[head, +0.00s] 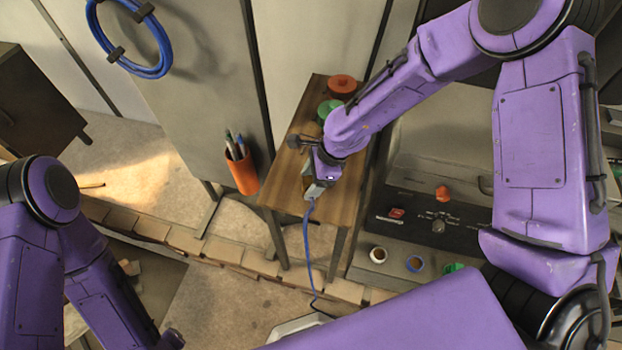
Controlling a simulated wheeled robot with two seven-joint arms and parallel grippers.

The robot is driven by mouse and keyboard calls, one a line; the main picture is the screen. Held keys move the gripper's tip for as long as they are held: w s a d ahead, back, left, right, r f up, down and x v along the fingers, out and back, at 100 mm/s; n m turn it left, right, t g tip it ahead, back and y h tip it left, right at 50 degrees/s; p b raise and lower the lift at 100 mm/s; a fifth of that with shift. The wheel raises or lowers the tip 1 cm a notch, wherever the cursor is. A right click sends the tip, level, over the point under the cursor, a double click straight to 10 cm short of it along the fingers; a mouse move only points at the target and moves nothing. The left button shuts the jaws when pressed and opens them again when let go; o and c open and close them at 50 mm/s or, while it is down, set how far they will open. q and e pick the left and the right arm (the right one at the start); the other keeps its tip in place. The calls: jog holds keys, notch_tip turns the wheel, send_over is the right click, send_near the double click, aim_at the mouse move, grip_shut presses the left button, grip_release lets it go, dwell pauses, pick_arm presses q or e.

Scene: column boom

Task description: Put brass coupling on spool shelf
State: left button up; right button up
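A small wooden shelf-top (346,207) stands in the middle, with a red spool (342,84) and a green spool (327,109) near its far end; I take it for the spool shelf. My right gripper (312,180) is low over the left part of this top, pointing down. The wrist hides much of the space around its fingers, so I cannot tell whether they are open or shut. I cannot make out the brass coupling clearly. My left arm comes in at the lower left, and its gripper does not show.
A blue cable (307,245) hangs from near the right gripper to the floor. An orange pen cup (243,172) is fixed left of the shelf. A dark panel (460,235) with small parts lies right, with several small cups in front. A blue coil (160,62) hangs upper left.

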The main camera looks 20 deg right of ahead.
jog(key=shift+w, duration=0.1)
jog(key=shift+d+r, duration=0.1)
jog(key=shift+r, duration=0.1)
jog(key=b+v, duration=0.1)
jog(key=v, duration=1)
jog(key=shift+r, duration=0.35)
jog(key=shift+d, duration=0.1)
